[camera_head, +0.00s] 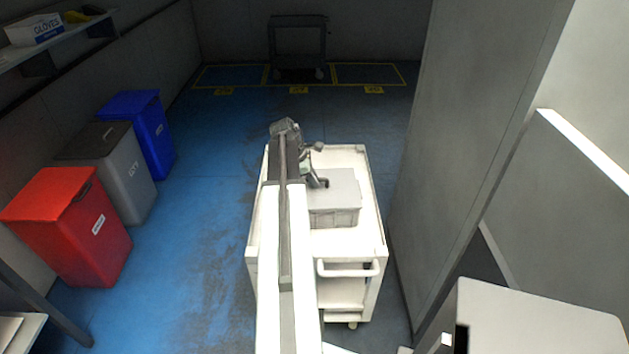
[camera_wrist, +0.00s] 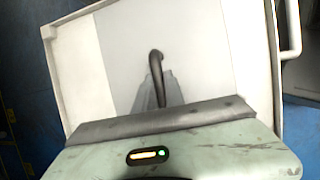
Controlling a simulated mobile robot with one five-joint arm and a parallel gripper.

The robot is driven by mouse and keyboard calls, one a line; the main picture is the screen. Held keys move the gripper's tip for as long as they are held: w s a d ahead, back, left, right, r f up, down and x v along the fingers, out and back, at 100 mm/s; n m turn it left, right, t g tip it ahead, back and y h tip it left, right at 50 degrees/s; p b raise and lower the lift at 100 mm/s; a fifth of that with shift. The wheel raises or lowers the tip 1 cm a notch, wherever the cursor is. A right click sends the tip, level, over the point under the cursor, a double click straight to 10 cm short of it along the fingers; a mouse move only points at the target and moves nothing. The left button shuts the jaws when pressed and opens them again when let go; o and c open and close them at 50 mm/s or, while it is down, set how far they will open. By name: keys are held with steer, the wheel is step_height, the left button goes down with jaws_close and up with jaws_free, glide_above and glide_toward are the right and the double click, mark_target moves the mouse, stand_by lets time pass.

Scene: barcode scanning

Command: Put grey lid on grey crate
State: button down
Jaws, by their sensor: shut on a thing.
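The grey crate (camera_head: 335,218) stands on the white cart. The flat grey lid (camera_head: 343,185) lies level over the crate's top, and it fills the middle of the wrist view (camera_wrist: 200,60). A dark curved handle (camera_wrist: 156,62) rises from the lid. My gripper (camera_head: 316,181) is at the lid's left part in the head view. In the wrist view its fingers (camera_wrist: 158,88) are closed around the handle. The lid's outline roughly matches the crate's. I cannot tell whether it rests fully on the rim or sits slightly above it. The lid hides the crate's inside.
The white cart (camera_head: 352,240) has a raised edge and free room around the crate. A grey wall (camera_head: 465,130) stands close on the right. Red (camera_head: 75,225), grey (camera_head: 115,170) and blue (camera_head: 145,130) bins line the left. A dark cart (camera_head: 298,45) stands at the back.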

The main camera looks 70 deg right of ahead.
steer(key=c, duration=1.3)
jaws_free()
steer(key=shift+r, duration=0.15)
step_height(320, 180, up, 9)
steer(key=p, duration=0.9)
